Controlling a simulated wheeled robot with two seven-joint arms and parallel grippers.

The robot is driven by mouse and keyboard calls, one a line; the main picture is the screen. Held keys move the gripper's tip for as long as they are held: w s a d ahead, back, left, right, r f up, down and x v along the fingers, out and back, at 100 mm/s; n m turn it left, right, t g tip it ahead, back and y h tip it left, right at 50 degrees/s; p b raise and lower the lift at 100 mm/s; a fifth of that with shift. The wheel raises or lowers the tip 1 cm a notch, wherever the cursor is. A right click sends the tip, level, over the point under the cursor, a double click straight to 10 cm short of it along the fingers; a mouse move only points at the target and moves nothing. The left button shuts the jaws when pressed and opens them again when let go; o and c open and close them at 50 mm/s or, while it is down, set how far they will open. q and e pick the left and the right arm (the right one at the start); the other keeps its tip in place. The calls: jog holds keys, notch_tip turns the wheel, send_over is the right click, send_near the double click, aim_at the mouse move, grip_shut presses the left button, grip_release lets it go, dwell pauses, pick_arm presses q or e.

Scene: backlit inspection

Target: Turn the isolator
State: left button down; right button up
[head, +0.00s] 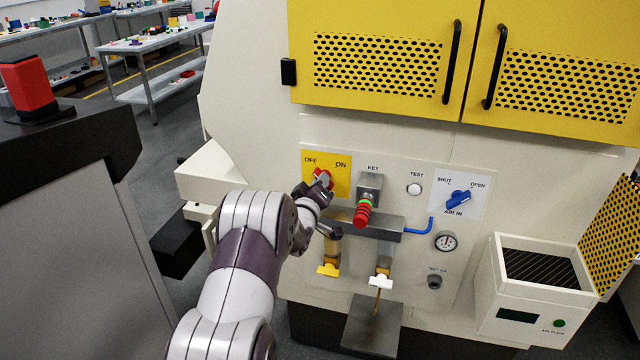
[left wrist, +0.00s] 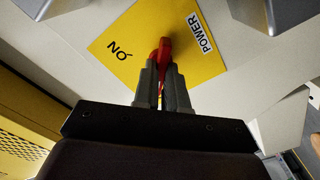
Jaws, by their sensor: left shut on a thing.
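The isolator is a red handle (head: 323,176) on a yellow plate (head: 342,182) marked OFF at left and ON at right. My left gripper (head: 321,188) reaches it from below left, with its fingers shut on the handle. In the left wrist view, the red handle (left wrist: 165,46) stands between the two grey fingertips (left wrist: 164,68). The plate there (left wrist: 200,65) shows ON upside down and a POWER label; OFF is out of sight. The gripper hides part of the handle, so I cannot tell which mark it points at. My right gripper is not in view.
Right of the isolator are a key switch with a red grip (head: 363,212), a white TEST button (head: 414,189) and a blue air valve (head: 458,198). A grey block (head: 385,227) juts out below. Yellow doors (head: 390,15) are above; a dark-topped cabinet (head: 70,150) stands at left.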

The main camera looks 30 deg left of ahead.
pick_arm(q)
jog(key=shift+f, duration=0.1)
dwell(0.3)
jog(key=c, duration=1.2)
grip_release()
jog(key=p+v, duration=0.1)
jog(key=v, duration=1.1)
jog(key=shift+s, duration=0.4)
